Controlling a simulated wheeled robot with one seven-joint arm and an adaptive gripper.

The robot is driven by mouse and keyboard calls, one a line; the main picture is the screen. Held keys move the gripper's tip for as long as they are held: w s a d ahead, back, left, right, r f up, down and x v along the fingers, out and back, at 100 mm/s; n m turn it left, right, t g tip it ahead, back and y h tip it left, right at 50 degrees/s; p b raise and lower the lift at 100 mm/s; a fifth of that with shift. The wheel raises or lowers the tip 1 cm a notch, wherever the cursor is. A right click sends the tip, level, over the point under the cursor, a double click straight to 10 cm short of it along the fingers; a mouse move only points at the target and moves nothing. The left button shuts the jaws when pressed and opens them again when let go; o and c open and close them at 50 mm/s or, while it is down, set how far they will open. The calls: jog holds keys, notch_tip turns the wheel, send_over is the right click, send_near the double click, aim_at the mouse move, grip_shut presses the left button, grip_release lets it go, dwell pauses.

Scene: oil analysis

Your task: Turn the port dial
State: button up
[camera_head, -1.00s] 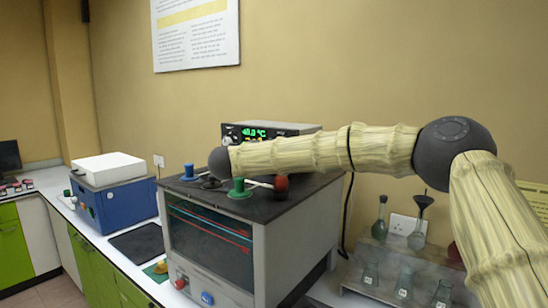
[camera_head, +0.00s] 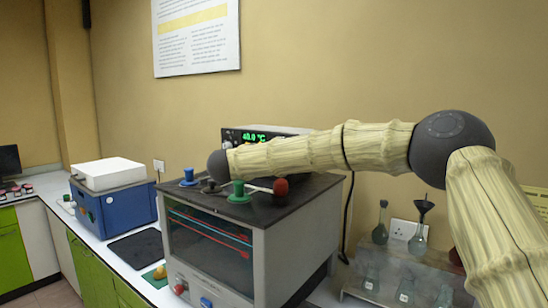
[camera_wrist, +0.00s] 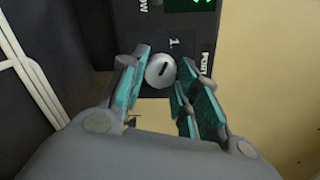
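The port dial (camera_wrist: 161,72) is a round, light grey knob with a dark slot, on a black panel marked "PORT" and "1." in the wrist view. My gripper (camera_wrist: 162,88) is open, with one teal-padded finger on each side of the dial. I cannot tell whether either finger touches it. In the head view, the black instrument (camera_head: 247,136) with a green "40.0 °C" display stands behind the grey oven-like box. There my arm and the box hide the dial and my gripper.
The grey box (camera_head: 262,222) carries blue, green and red fittings on its dark top. A blue device (camera_head: 127,207) with a white lid stands left. A glassware rack (camera_head: 388,285) stands right, under my arm. The yellow wall is close behind the instrument.

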jog(key=o, duration=0.3)
jog(key=f+v, duration=0.1)
jog(key=v, duration=1.1)
jog(key=shift+r, duration=0.45)
